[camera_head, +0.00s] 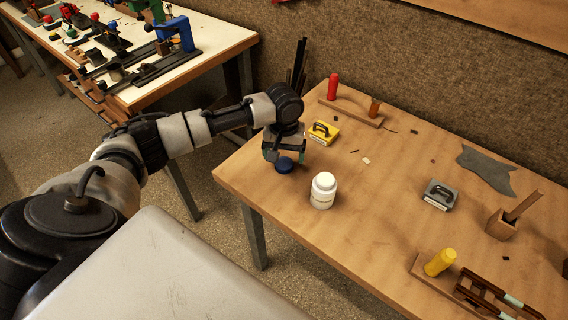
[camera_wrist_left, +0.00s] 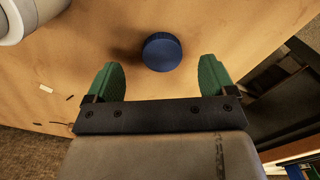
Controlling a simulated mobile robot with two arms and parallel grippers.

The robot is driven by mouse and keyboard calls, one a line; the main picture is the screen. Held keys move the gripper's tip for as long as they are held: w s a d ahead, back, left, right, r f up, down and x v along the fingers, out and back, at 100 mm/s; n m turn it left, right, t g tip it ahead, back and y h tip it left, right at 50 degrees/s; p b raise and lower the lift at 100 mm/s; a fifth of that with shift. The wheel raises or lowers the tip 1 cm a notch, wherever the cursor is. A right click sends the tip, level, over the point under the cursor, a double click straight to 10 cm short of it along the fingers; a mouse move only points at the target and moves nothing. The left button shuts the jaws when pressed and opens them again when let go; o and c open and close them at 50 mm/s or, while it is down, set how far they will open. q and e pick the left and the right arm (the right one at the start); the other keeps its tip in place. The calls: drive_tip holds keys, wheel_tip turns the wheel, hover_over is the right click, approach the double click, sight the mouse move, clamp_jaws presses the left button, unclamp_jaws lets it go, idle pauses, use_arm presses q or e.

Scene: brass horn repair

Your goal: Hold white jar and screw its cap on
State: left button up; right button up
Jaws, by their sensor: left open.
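The white jar (camera_head: 323,190) stands upright on the wooden table, without the blue cap on it. The blue cap (camera_head: 284,165) lies on the table to the left of the jar and a little farther back. My left gripper (camera_head: 284,158) is just above the cap, pointing down, with its fingers apart. In the left wrist view the cap (camera_wrist_left: 162,52) sits between and just beyond the green fingertips (camera_wrist_left: 160,75), with nothing held. Part of the jar (camera_wrist_left: 32,18) shows at that view's top left corner. My right gripper is in neither view.
A yellow device (camera_head: 323,132) stands behind the jar, near a wooden rack (camera_head: 350,110) with a red-handled tool. A grey device (camera_head: 440,195), a small wooden box (camera_head: 501,225) and a yellow-handled tool (camera_head: 440,262) are to the right. The table around the jar is clear.

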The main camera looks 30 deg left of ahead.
sight(284, 165)
use_arm(q)
wheel_tip(284, 165, down, 5)
drive_tip(key=shift+a+r, duration=0.1)
drive_tip(key=shift+r, duration=0.05)
drive_tip(key=c, duration=1)
drive_tip(key=shift+r, duration=0.1)
wheel_tip(284, 165, up, 4)
drive_tip(key=shift+r, duration=0.1)
drive_tip(key=w+d+r, duration=0.2)
drive_tip(key=d+r, duration=0.1)
drive_tip(key=d, duration=0.2)
drive_tip(key=w+d+r+b, duration=0.1)
drive_tip(key=w+d+r, duration=0.1)
drive_tip(key=d, duration=0.3)
drive_tip(key=shift+w+d+r, duration=0.35)
drive_tip(key=shift+w+r, duration=0.05)
drive_tip(key=shift+r, duration=0.45)
